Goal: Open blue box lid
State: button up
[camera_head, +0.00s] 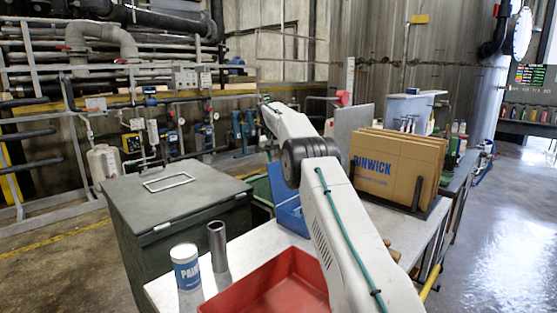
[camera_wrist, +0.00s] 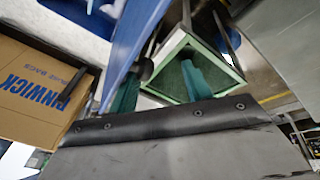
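The blue box (camera_head: 290,214) stands on the metal table behind my arm, which hides its right part. A blue panel rises at its back left, but I cannot tell how far the lid is open. In the wrist view a blue panel (camera_wrist: 132,38) runs steeply from the top to the left finger. My gripper (camera_wrist: 161,72) has two teal fingers standing apart, with nothing seen held between them. The left finger is close beside the blue panel; contact cannot be told. The gripper is hidden in the head view.
A cardboard carton (camera_head: 398,165) stands right of my arm; a red tray (camera_head: 268,297), a paint can (camera_head: 187,267) and a metal cylinder (camera_head: 217,247) are in front. A grey lidded bin (camera_head: 172,205) stands left. A green container (camera_wrist: 215,90) lies beyond my fingers.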

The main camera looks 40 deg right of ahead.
jog(key=v, duration=0.7)
jog(key=shift+r, duration=0.35)
jog(key=shift+a, duration=0.15)
jog(key=s+a+r+n, duration=0.2)
jog(key=s+a+r, duration=0.7)
jog(key=a+r, duration=0.2)
jog(key=s+a+r+n+y, duration=0.1)
jog(key=s+a+r, duration=0.2)
jog(key=s+a, duration=0.8)
jog(key=s+a+f+n+y, duration=0.1)
jog(key=s+a+f, duration=0.2)
jog(key=s, duration=0.8)
jog(key=s+a+f+n, duration=0.1)
jog(key=s+a+f, duration=0.15)
jog(key=s, duration=0.85)
jog(key=s+a+f, duration=0.2)
jog(key=s+f, duration=0.4)
jog(key=s, duration=0.2)
jog(key=s+a+f+n+y, duration=0.1)
jog(key=s+a+f, duration=0.1)
jog(key=s+f, duration=0.4)
jog(key=s, duration=0.2)
jog(key=shift+s+a+f+t, duration=0.3)
jog(key=shift+s+f, duration=0.05)
jog(key=shift+f, duration=0.05)
